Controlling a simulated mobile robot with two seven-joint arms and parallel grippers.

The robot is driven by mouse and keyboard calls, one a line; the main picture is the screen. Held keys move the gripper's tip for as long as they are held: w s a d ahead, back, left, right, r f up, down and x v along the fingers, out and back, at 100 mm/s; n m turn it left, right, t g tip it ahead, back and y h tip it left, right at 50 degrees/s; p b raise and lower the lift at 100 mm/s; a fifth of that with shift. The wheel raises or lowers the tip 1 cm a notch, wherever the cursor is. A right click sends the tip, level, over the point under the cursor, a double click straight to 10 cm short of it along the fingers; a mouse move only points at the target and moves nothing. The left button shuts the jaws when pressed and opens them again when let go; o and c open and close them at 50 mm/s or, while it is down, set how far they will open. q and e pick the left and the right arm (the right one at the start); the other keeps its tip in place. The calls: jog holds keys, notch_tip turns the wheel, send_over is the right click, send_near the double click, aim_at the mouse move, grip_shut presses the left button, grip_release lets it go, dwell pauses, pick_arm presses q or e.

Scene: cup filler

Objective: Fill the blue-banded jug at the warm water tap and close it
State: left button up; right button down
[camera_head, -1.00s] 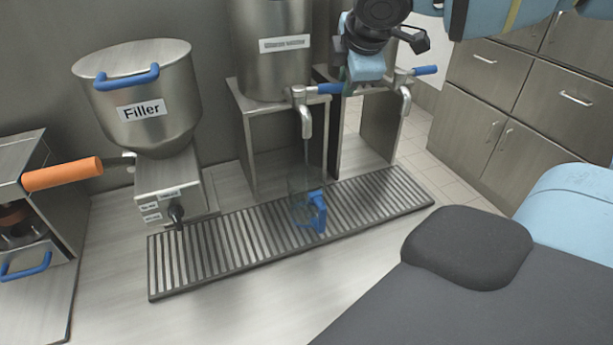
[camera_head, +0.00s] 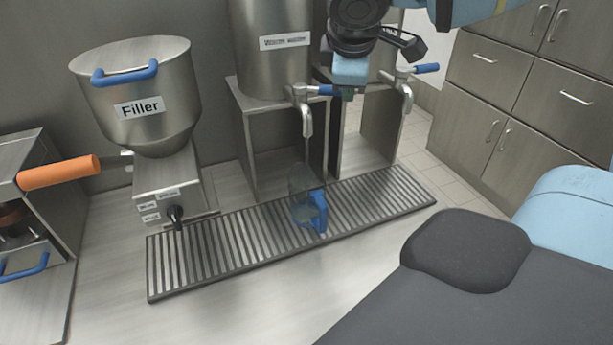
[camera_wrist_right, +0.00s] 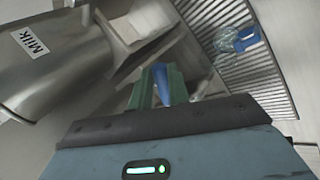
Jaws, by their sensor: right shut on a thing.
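The jug (camera_head: 301,182) has a clear body and a blue handle (camera_head: 319,210). It stands on the slatted drip tray below the middle tap (camera_head: 306,122). It also shows in the right wrist view (camera_wrist_right: 228,40). Whether its lid is open and how much it holds I cannot tell. My right gripper (camera_head: 345,93) is at the outer end of the middle tap's blue lever (camera_head: 326,90). In the right wrist view its green fingers (camera_wrist_right: 165,86) are shut on a blue piece, the lever. A faint line below the spout may be water. My left gripper is out of view.
A tank marked Milk (camera_wrist_right: 60,60) shows in the right wrist view. Another tap (camera_head: 405,88) stands right of my gripper. The Filler (camera_head: 140,90) stands left. The drip tray (camera_head: 200,262) is otherwise clear.

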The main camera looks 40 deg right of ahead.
jog(key=shift+s+a+m, duration=0.1)
jog(key=shift+a+m, duration=0.1)
jog(key=shift+m, duration=0.1)
jog(key=shift+s+a+m+g+h+b, duration=0.15)
jog(key=shift+s+a+m+g+h, duration=0.1)
jog(key=shift+a+m+g, duration=0.4)
jog(key=shift+s+a+m+g+h+b, duration=0.2)
jog(key=shift+a+m, duration=0.25)
jog(key=shift+m, duration=0.4)
dwell(6.2)
